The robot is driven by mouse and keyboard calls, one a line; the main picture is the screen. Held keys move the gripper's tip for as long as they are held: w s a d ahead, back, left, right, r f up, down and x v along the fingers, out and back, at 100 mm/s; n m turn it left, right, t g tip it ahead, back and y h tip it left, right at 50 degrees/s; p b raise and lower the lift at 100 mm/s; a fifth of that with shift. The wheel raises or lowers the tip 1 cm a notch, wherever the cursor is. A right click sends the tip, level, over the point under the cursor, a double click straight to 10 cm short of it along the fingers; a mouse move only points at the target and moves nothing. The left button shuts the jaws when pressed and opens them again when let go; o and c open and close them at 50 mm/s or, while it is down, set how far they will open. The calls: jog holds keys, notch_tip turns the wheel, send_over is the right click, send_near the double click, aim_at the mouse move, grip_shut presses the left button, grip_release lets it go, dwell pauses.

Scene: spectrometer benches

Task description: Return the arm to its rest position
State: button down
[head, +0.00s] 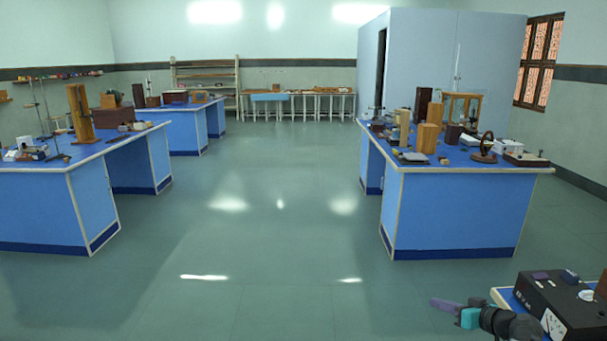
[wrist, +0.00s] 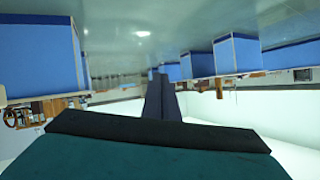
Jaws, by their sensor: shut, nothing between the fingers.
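My gripper (head: 436,302) shows at the lower right of the head view, with purple and teal parts and a dark wrist behind it. It points left over open floor, just left of a bench corner. In the wrist view my gripper (wrist: 160,78) shows as two dark fingers pressed together, shut with nothing between them. The wrist picture is upside down, with benches hanging from above. Most of my arm is out of view.
A black instrument with a dial (head: 562,310) stands on the bench close beside my arm. A blue bench (head: 450,215) crowded with apparatus stands beyond it. Another loaded blue bench (head: 35,210) is at the left. The floor (head: 270,250) between them is clear.

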jog(key=s+a+f+n+g+y, duration=0.25)
jog(key=a+f+g, duration=0.25)
jog(key=a+f, duration=1.35)
jog(key=s+a+f+g, duration=0.5)
jog(key=s+a+f, duration=0.5)
jog(key=s+a, duration=0.15)
jog(key=s+a+f+g+h+p, duration=0.1)
jog(key=s+a+f+g+h, duration=0.15)
jog(key=s+f, duration=0.35)
jog(key=s+a+f+g+h, duration=0.1)
jog(key=s+a+f+g, duration=0.2)
jog(key=s, duration=0.5)
jog(key=s+d+f+m+g+h, duration=0.1)
jog(key=s+d+f+m+h, duration=0.2)
jog(key=s+d, duration=0.5)
jog(key=shift+s+d+f+m+g+h, duration=0.15)
jog(key=shift+s+f+m+g+h, duration=0.2)
jog(key=shift+s+m+h, duration=0.45)
jog(key=shift+s, duration=0.15)
